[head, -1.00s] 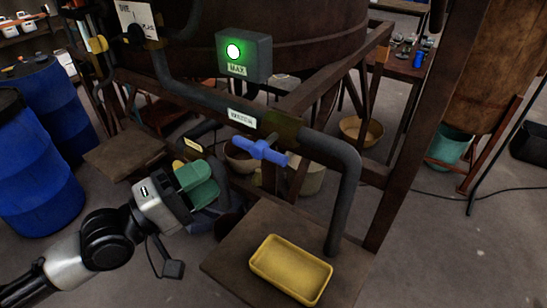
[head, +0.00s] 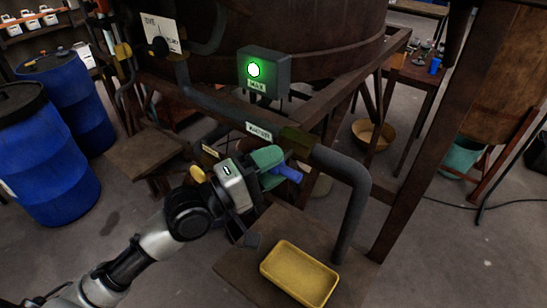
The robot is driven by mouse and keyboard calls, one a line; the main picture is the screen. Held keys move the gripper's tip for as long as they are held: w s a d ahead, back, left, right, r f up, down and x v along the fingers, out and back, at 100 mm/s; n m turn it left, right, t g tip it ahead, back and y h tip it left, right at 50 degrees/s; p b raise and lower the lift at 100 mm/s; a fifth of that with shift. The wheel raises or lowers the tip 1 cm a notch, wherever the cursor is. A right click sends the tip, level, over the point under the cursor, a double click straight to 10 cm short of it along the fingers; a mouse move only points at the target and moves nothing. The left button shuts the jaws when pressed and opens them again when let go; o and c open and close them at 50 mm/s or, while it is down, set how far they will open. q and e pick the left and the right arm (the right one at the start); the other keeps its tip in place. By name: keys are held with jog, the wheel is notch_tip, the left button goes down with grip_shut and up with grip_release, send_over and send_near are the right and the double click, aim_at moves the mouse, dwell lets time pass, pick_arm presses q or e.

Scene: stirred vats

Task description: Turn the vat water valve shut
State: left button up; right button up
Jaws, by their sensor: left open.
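The water valve has a blue handle (head: 288,173) on the dark pipe (head: 350,200), below a small white label (head: 259,131). Its right end shows past my left gripper (head: 270,163); the rest is hidden behind the gripper. My left gripper, with green fingers, is at the handle and open. I cannot tell whether the fingers touch the handle. A grey box marked MAX (head: 264,75) with a lit green lamp sits above, in front of the large brown vat (head: 320,25). My right gripper is not in view.
A yellow tray (head: 299,273) lies on a low board below the pipe. Blue barrels (head: 45,160) stand at the left. A rusty frame post (head: 425,140) rises at the right. A tan bowl (head: 372,135) is on the floor behind.

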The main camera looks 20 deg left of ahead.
pick_arm(q)
jog(key=shift+w+d, duration=0.1)
jog(key=shift+c, duration=0.3)
grip_shut()
jog(key=shift+r, duration=0.1)
